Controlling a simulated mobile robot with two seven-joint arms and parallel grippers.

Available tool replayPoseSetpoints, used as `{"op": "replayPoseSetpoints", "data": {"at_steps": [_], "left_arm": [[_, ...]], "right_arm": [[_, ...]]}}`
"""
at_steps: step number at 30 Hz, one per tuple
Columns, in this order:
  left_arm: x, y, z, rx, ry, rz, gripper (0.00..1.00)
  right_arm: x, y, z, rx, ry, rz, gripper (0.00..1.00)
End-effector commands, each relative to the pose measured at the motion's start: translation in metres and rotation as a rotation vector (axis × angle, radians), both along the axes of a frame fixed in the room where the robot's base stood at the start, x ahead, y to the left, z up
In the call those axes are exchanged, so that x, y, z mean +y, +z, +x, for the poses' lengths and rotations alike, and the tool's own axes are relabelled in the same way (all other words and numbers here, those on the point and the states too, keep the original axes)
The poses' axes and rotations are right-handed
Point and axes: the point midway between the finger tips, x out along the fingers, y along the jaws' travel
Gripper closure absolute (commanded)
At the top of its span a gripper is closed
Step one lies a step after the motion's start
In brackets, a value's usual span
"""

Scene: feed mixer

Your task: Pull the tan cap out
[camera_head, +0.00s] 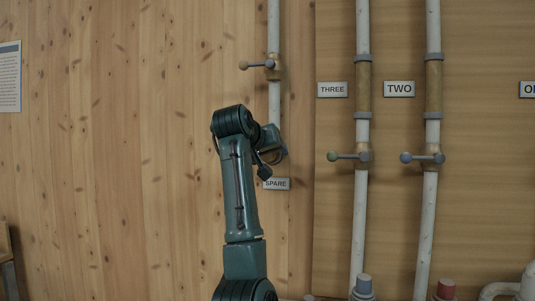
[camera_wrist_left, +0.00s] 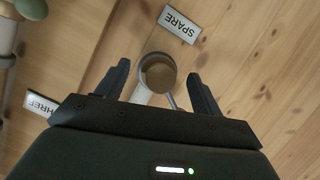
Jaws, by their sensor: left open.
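In the left wrist view, a round tan cap (camera_wrist_left: 159,78) sits in the grey ring at the end of a white pipe, near the SPARE label (camera_wrist_left: 180,24). My left gripper (camera_wrist_left: 157,70) is open, with one dark finger on each side of the ring. I see no finger touching it. In the head view, my left gripper (camera_head: 277,147) is at the lower end of the spare pipe (camera_head: 274,100), partly hidden by my own arm. The cap is hidden there. My right gripper is not in view.
A lever with a tan knob (camera_head: 243,65) sits higher on the spare pipe. To the right are pipes THREE (camera_head: 359,210) and TWO (camera_head: 427,210), with levers with a green knob (camera_head: 332,156) and a blue knob (camera_head: 405,157). The wooden wall at left is mostly clear.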

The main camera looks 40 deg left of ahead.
Motion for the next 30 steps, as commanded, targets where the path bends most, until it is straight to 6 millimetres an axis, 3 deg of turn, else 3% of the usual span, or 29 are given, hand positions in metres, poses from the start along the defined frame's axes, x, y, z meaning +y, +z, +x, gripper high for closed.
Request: {"op": "replayPoseSetpoints", "data": {"at_steps": [11,30], "left_arm": [[0.0019,-0.0027,0.0053,0.000,0.000,0.000,0.33],[0.0019,-0.0023,0.0049,0.000,0.000,0.000,0.84]], "right_arm": [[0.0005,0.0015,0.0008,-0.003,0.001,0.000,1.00],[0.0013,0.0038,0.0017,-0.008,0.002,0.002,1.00]]}}
